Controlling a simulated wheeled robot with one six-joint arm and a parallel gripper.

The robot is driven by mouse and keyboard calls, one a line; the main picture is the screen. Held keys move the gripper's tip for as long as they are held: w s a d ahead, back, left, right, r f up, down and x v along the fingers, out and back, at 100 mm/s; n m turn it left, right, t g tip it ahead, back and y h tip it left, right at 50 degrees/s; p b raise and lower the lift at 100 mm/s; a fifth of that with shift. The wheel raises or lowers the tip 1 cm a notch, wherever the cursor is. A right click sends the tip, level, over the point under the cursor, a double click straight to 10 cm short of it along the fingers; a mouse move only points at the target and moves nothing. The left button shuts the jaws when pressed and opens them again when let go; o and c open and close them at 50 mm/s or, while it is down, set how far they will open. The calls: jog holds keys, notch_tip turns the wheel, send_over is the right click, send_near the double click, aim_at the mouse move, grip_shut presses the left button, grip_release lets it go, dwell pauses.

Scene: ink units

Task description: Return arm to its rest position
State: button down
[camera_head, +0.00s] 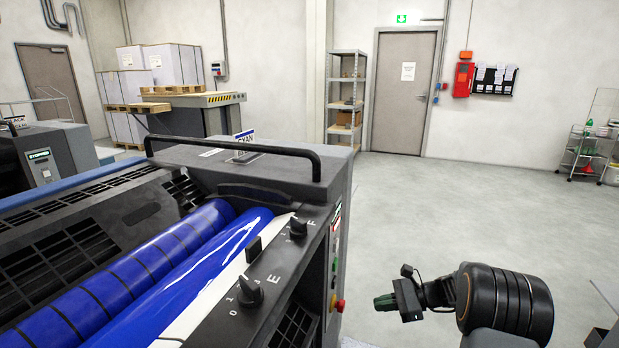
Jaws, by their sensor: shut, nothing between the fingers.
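My gripper (386,302) is at the lower right, with dark green fingertips pointing left. It is shut and empty, held over the floor to the right of the ink unit and apart from it. My black ribbed arm joint shows just right of it. The ink unit (338,178) fills the left and lower left, with a sign reading CYAN on top. Its blue rollers (190,262) lie open to view. Two black knobs, the nearer one (250,292) and the farther one (298,227), sit on its side panel.
A black rail (235,150) spans the unit's top. A red button (340,305) sits on its right side. Another unit (45,165) stands at the left. Pallets (165,65), a shelf (345,95), a door (402,92) and a cart (588,150) line the back. The floor (460,205) is clear.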

jog(key=s+a+r+n+h+p, duration=0.1)
jog(key=s+r+n+h+p, duration=0.3)
jog(key=s+r+p, duration=0.3)
jog(key=s+a+r+n+t+h+p, duration=0.1)
jog(key=s+r+n+h+p, duration=0.4)
jog(key=r, duration=1.1)
jog(key=s+a+r+n+h+p, duration=0.2)
jog(key=s+r+n+h+p, duration=0.2)
jog(key=s+r+n+p, duration=0.4)
notch_tip(320, 180, up, 4)
jog(key=s+p, duration=0.1)
jog(key=p, duration=0.2)
jog(key=shift+s+a+f+t+h, duration=0.15)
jog(key=shift+s+f+t+h, duration=0.05)
jog(key=shift+f+t+h, duration=0.1)
